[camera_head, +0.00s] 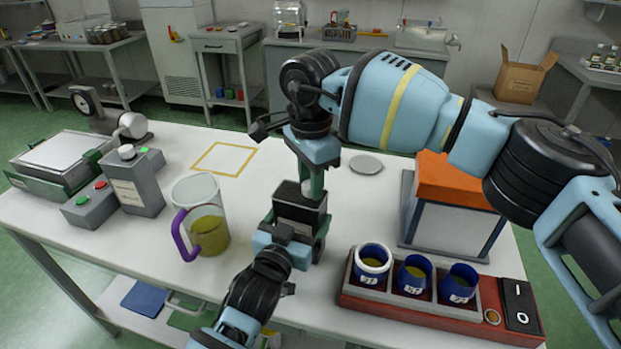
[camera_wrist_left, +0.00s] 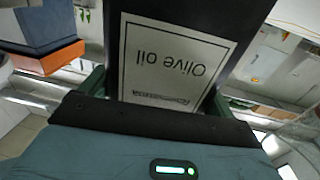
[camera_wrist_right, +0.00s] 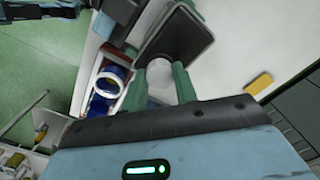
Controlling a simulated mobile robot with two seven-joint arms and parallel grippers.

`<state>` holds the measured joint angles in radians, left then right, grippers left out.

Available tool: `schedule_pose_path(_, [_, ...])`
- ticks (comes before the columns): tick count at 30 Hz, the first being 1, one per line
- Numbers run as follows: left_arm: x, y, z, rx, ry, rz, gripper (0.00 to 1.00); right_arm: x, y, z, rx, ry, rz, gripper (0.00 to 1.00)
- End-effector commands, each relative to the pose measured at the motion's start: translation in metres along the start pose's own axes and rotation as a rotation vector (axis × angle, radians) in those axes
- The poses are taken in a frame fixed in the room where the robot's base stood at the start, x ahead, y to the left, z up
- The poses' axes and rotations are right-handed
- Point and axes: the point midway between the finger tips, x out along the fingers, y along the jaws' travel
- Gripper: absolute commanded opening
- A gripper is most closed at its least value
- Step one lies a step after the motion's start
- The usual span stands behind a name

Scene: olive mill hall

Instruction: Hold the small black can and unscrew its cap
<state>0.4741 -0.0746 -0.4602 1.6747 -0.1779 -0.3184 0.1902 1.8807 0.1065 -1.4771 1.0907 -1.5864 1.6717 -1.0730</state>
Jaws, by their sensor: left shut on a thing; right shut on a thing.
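The small black can (camera_head: 292,207) is upright near the middle of the table. Its white "Olive oil" label shows upside down in the left wrist view (camera_wrist_left: 170,65). My left gripper (camera_head: 290,241) is shut on the can's body from the near side. My right gripper (camera_head: 314,187) comes down from above and is shut on the pale cap (camera_wrist_right: 160,70) at the can's top, seen between its green fingers in the right wrist view. The fingers hide most of the cap, so I cannot tell whether it is loose. I cannot tell if the can's base touches the table.
A clear jug (camera_head: 205,215) with yellow liquid and purple handle stands left of the can. A red tray (camera_head: 400,303) with three blue cups is close on the right. An orange-topped box (camera_head: 455,190) stands behind it. A yellow-outlined square (camera_head: 224,159) on the table is empty.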

Motion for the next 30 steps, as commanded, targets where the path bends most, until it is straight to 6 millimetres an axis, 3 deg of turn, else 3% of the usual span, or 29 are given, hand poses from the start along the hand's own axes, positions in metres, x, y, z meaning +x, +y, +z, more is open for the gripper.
schedule_pose_path(30, [0.0, 0.0, 0.002, 0.0, -0.003, 0.0, 0.25, -0.022, 0.0, 0.0, 0.001, 0.0, 0.0, 0.01])
